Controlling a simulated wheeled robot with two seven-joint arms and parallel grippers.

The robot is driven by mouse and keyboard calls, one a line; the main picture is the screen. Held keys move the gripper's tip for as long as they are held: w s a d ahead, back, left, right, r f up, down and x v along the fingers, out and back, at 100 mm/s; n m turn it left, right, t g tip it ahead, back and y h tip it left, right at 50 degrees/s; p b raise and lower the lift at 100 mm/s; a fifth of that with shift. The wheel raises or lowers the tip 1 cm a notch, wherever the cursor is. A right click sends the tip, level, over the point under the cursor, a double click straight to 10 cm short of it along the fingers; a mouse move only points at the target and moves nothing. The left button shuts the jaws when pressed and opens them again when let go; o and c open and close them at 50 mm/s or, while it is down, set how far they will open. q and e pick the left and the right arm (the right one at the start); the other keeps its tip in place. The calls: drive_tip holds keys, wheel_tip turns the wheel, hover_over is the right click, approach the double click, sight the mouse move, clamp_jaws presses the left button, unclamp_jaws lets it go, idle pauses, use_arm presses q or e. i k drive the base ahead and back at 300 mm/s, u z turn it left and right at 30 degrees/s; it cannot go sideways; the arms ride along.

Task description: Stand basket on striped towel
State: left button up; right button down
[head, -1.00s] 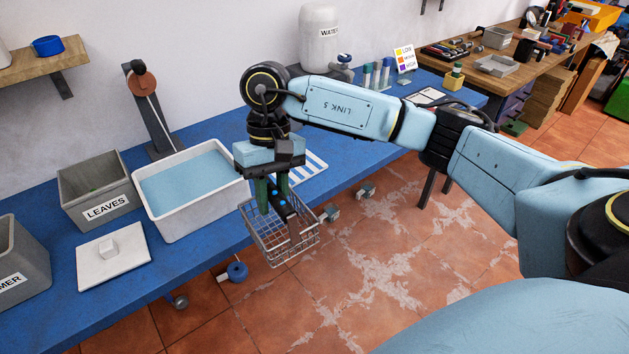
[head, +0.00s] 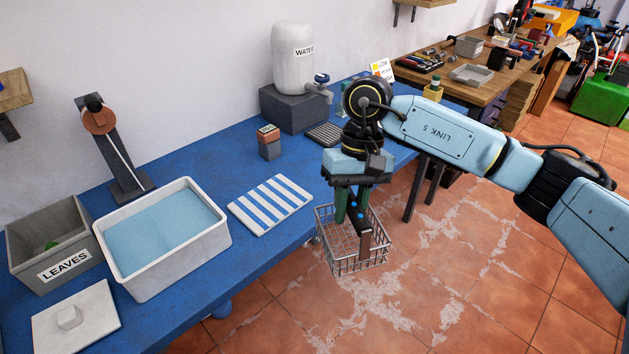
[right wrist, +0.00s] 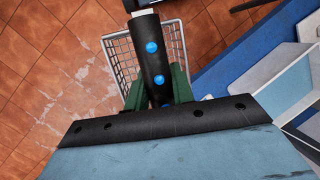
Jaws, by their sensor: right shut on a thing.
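The wire basket (head: 340,247) hangs from my right gripper (head: 350,215), out past the front edge of the blue table and over the tiled floor. The gripper's green fingers are shut on the basket's dark handle with blue dots, which shows up close in the right wrist view (right wrist: 155,70). The basket's wire rim (right wrist: 118,50) shows behind the handle there. The blue-and-white striped towel (head: 270,204) lies flat and bare on the table, to the left of the basket. My left gripper is in neither view.
A white tub of blue water (head: 165,228) stands left of the towel. A LEAVES bin (head: 50,248) and white lid (head: 77,318) are farther left. A small box (head: 269,143), a dark ribbed mat (head: 324,135) and a water dispenser (head: 293,60) stand behind.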

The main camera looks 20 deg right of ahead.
sight(270, 200)
drive_tip(key=z, duration=0.2)
drive_tip(key=i, duration=1.15)
drive_tip(key=u, duration=0.35)
